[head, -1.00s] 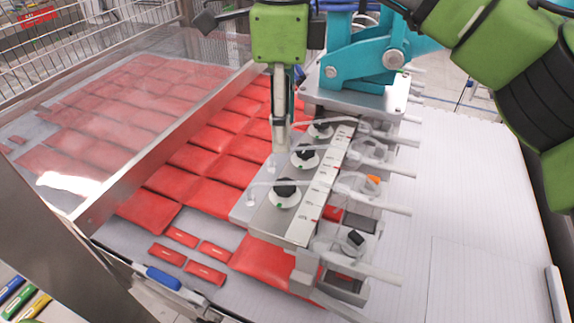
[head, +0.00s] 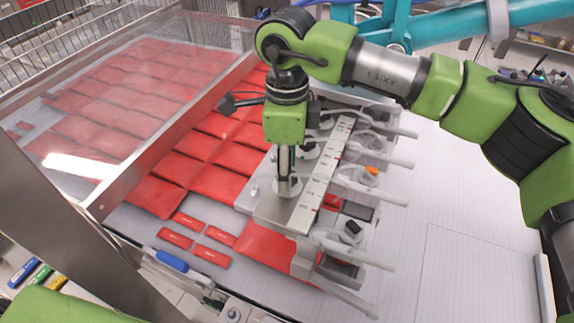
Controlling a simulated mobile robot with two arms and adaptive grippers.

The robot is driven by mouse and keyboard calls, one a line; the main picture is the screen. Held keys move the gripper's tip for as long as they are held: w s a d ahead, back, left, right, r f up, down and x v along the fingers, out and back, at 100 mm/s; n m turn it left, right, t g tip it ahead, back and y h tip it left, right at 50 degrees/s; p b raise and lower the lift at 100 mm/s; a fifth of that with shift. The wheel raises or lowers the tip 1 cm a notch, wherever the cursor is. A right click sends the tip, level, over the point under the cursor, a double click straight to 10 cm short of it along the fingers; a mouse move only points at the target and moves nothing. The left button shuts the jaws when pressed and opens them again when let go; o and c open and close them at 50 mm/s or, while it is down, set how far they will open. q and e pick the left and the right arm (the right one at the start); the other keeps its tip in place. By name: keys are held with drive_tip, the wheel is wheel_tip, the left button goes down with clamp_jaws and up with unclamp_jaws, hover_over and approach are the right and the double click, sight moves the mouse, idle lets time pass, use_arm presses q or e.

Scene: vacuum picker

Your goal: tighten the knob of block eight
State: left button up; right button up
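The vacuum picker's bar (head: 318,187) has a row of white dials with dark knobs along its left side. My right gripper (head: 287,188) points straight down at the nearest white dial (head: 283,196). Its fingers cover that dial's knob, and I cannot tell whether they are closed on it. The dial behind (head: 309,151) is partly hidden by the gripper. On the right side are an orange knob (head: 370,172) and a black knob (head: 353,228) on clear-armed blocks. I cannot read which block is number eight. My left gripper is out of view.
Red packs (head: 216,183) lie left of the bar, with small red packets (head: 187,221) nearer. A clear panel with a metal edge (head: 165,140) stands at left. Clear rods (head: 372,188) stick out rightward. The white surface (head: 460,205) at right is mostly bare.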

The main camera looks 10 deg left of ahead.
drive_tip(key=c, duration=1.1)
